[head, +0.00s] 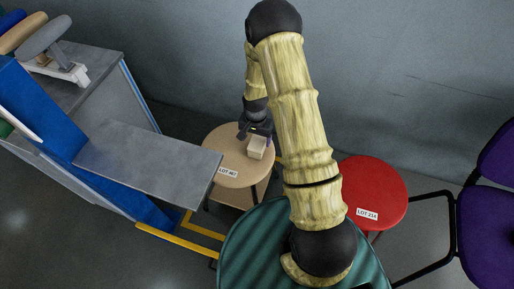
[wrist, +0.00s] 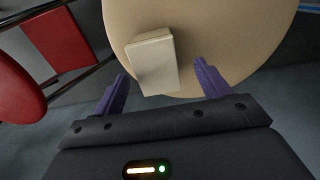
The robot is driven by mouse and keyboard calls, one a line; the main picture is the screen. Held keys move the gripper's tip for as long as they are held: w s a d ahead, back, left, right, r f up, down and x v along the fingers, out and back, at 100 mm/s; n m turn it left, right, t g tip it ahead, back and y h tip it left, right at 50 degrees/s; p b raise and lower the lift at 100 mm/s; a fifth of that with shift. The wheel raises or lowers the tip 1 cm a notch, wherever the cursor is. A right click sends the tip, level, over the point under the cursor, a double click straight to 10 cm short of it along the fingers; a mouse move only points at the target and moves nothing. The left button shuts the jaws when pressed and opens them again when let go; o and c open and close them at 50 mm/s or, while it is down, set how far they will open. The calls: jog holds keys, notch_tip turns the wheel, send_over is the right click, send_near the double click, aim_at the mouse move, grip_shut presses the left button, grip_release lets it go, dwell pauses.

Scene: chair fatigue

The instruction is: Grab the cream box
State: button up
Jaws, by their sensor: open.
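The cream box (head: 257,147) is a small pale block on a round wooden stool top (head: 226,168) in the head view. In the wrist view the cream box (wrist: 153,63) lies near the edge of the round stool top (wrist: 225,40), slightly tilted in the picture. My gripper (head: 257,137) is at the stool beside the box. In the wrist view my gripper (wrist: 162,85) is open, its two purple fingers apart. The box's near end shows between the fingertips, closer to the left one. Most of the box lies beyond the fingertips. I cannot tell whether a finger touches it.
A red round stool (head: 372,193) stands to the right, with a purple chair (head: 485,215) beyond it. A grey panel (head: 148,160) and blue frame (head: 40,110) are close on the left. A dark green ridged surface (head: 245,250) lies in front. The stool top around the box looks clear.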

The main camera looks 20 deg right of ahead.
aim_at(257, 142)
jog(key=shift+f, duration=0.1)
jog(key=f, duration=0.2)
jog(key=f+b, duration=0.1)
jog(key=f, duration=0.2)
jog(key=shift+s+d+f+b, duration=0.15)
jog(key=shift+d+b, duration=0.05)
jog(key=shift+b, duration=0.1)
dwell(0.4)
jog(key=c, duration=1.1)
notch_tip(257, 142, up, 10)
jog(key=shift+r+p, duration=0.1)
jog(key=shift+p, duration=1.15)
jog(key=shift+c, duration=0.2)
